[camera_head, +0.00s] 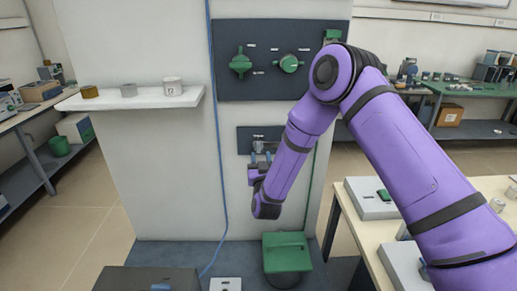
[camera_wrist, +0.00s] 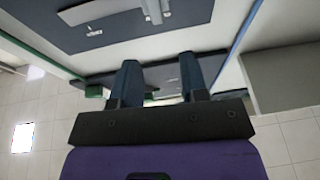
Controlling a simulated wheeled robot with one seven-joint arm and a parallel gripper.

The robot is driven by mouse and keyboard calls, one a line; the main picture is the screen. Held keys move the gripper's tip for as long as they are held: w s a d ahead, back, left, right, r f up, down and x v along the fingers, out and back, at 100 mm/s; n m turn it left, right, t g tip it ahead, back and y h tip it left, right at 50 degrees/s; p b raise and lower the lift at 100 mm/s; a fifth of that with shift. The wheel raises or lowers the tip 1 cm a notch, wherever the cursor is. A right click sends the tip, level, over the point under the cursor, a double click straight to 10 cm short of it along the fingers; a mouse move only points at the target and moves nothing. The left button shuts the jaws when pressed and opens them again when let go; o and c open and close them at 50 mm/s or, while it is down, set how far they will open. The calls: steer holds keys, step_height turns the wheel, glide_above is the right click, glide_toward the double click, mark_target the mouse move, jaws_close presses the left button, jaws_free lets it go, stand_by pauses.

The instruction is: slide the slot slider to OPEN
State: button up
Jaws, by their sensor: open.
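The slot slider's small dark panel (camera_head: 244,136) is on the white column, below the larger dark panel. A small pale metallic part (camera_head: 258,146), which looks like the slider, shows at the panel's lower middle, partly hidden by my gripper (camera_head: 262,157). My gripper is right in front of the panel's lower edge. In the wrist view my gripper (camera_wrist: 160,80) has its two dark blue fingers apart, with no object clearly held between them. I cannot tell whether the fingers touch the slider. The markings on the panel are too small to read.
The large panel (camera_head: 265,85) above carries green knobs (camera_head: 241,63). A white shelf (camera_head: 135,98) with small items juts out at left. A blue cable (camera_head: 216,150) hangs down the column. A green box (camera_head: 286,251) stands below. A bench (camera_head: 355,215) is at right.

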mark_target(258, 148)
step_height(258, 148, down, 4)
steer(key=s+t+h, duration=0.1)
steer(key=s, duration=0.1)
steer(key=shift+m, duration=0.4)
steer(key=x, duration=1)
steer(key=shift+w+a, duration=0.2)
steer(key=shift+a, duration=0.05)
